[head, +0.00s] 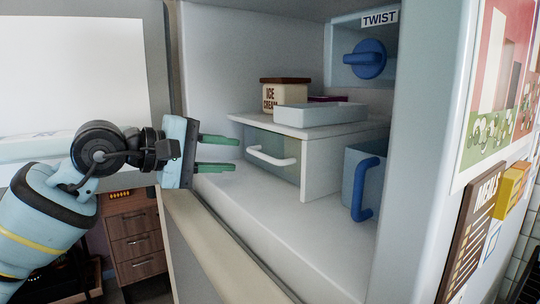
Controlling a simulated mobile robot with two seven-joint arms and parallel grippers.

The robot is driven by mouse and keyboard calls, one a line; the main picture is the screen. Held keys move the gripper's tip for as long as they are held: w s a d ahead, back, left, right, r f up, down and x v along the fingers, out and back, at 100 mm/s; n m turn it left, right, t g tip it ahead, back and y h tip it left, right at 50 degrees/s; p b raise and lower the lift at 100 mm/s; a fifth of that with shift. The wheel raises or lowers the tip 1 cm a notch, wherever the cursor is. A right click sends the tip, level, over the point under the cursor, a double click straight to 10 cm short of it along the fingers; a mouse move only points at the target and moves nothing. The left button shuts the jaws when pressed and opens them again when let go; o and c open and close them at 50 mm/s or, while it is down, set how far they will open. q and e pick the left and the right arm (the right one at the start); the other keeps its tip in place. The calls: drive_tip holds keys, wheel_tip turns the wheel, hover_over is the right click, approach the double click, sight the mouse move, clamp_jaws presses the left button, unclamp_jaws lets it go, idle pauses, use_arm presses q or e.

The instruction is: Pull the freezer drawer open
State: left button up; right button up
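A drawer with a grey-green front (285,178) and a white side sits inside the open freezer compartment (295,225). Its white bar handle (272,159) runs across the front. My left gripper (236,154) comes in from the left with its two green fingers spread, one above the other. The fingertips point at the handle and appear just short of it, with nothing between them. The drawer looks shut or nearly so; I cannot tell exactly. My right gripper is not in view.
An ice cream tub (284,94) and a pale tray (320,115) rest above the drawer. A bin with a blue handle (365,190) stands to its right. A blue twist knob (366,59) is on the back wall. The compartment floor before the drawer is clear.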

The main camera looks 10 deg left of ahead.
sight(261, 156)
use_arm(q)
drive_tip(key=shift+p+x, duration=0.65)
drive_tip(key=shift+x, duration=3.1)
drive_tip(key=shift+c, duration=0.4)
clamp_jaws()
